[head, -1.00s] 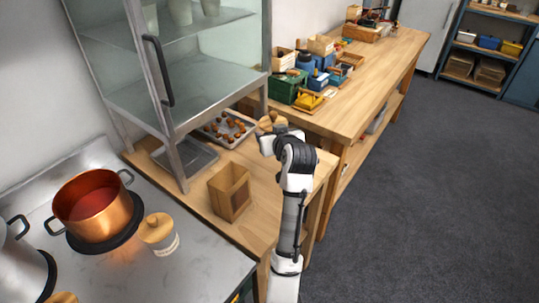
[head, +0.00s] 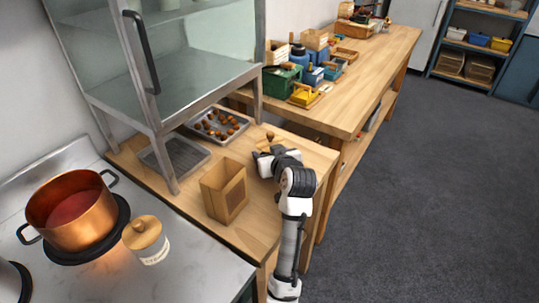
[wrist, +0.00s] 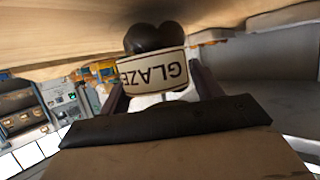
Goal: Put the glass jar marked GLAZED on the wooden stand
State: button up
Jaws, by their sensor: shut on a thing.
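My gripper (head: 264,157) is shut on the glass jar marked GLAZED, over the wooden counter in the head view. Only the jar's wooden lid and knob (head: 269,138) show clearly there; my gripper hides most of its body. In the wrist view the jar's label (wrist: 152,70) reads GLAZE upside down between my two fingers (wrist: 158,92), with dark round shapes beyond it. I cannot make out the wooden stand, nor whether the jar touches anything beneath.
Another lidded jar (head: 146,239) stands on the stove beside a copper pot (head: 72,212). An open-topped brown box (head: 223,190) is left of my gripper. A cluttered bench (head: 365,90) is behind.

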jog(key=shift+f, duration=0.2)
jog(key=o, duration=1.2)
jog(key=shift+r, duration=0.25)
jog(key=b+v, duration=0.2)
jog(key=v, duration=1)
